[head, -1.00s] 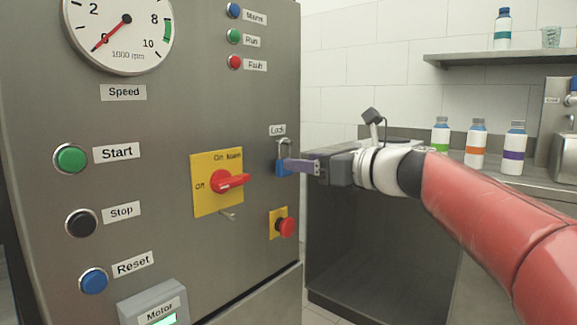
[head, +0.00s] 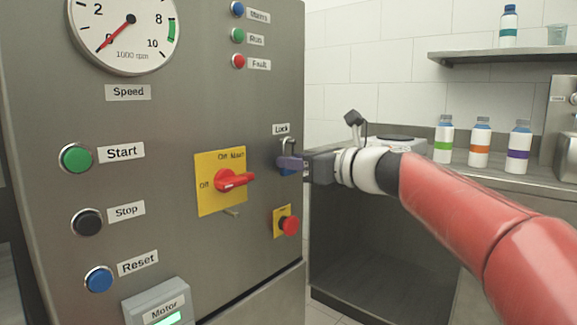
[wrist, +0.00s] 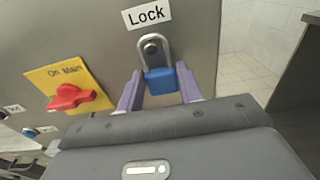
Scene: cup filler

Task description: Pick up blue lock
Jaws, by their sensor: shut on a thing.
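The blue lock (wrist: 160,80) hangs by its grey shackle from a peg under the "Lock" label, on the grey panel. In the head view the blue lock (head: 287,171) is partly hidden by a purple finger. My gripper (wrist: 160,92) has its two purple fingers on either side of the lock's blue body and is shut on it. In the head view my gripper (head: 288,162) reaches in from the right, at the panel's right side. The lock is still at the peg.
A counter with several bottles (head: 481,142) stands at the right, under a shelf (head: 500,54).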

